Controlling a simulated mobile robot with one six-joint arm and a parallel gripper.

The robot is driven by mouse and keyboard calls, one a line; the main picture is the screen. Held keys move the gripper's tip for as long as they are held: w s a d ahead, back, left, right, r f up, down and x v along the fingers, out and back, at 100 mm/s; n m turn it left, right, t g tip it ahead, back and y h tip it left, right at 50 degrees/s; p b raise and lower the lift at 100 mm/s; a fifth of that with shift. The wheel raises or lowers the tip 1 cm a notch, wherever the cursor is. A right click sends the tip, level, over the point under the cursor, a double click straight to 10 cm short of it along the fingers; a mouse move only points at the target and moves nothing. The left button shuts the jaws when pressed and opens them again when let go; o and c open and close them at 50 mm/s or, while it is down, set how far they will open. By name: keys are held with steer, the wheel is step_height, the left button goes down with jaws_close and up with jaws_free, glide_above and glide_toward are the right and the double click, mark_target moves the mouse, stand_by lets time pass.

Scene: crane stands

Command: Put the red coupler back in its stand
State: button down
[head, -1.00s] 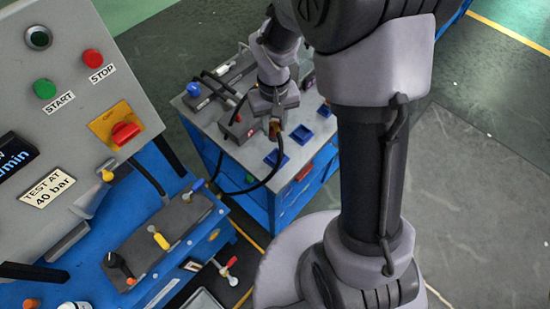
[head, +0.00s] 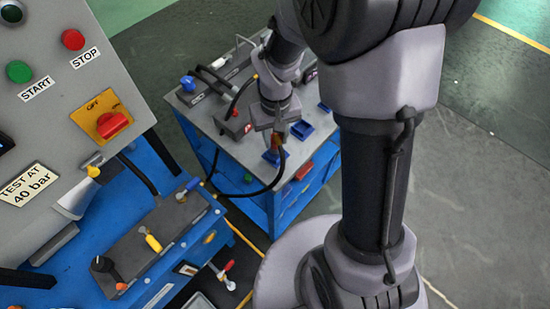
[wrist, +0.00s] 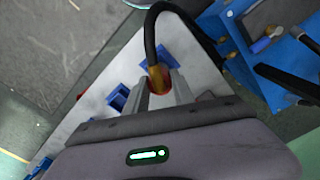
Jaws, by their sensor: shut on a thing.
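My gripper (head: 275,137) is shut on the red coupler (wrist: 158,78), which shows red and brass between the fingers in the wrist view. A black hose (wrist: 151,30) runs from the coupler and, in the head view, loops down past the cart's front edge. The gripper is over the grey cart top (head: 222,145), close to the front blue tray (head: 268,157). A dark block with a red mark (head: 236,126) stands to its left; it may be the coupler's stand, but I cannot tell. The coupler's lower end is not clear.
Another blue tray (head: 302,131) lies to the right on the cart. Dark stands with a blue knob (head: 188,83) are at the back left. A control panel (head: 60,100) and a blue bench with levers (head: 150,240) fill the left side.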

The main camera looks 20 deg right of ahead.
steer(key=shift+r, duration=0.2)
steer(key=shift+f, duration=0.2)
steer(key=shift+f+b, duration=1.05)
steer(key=shift+f, duration=0.3)
steer(key=c, duration=1)
jaws_free()
steer(key=shift+r, duration=0.15)
step_height(320, 180, up, 5)
steer(key=p, duration=0.4)
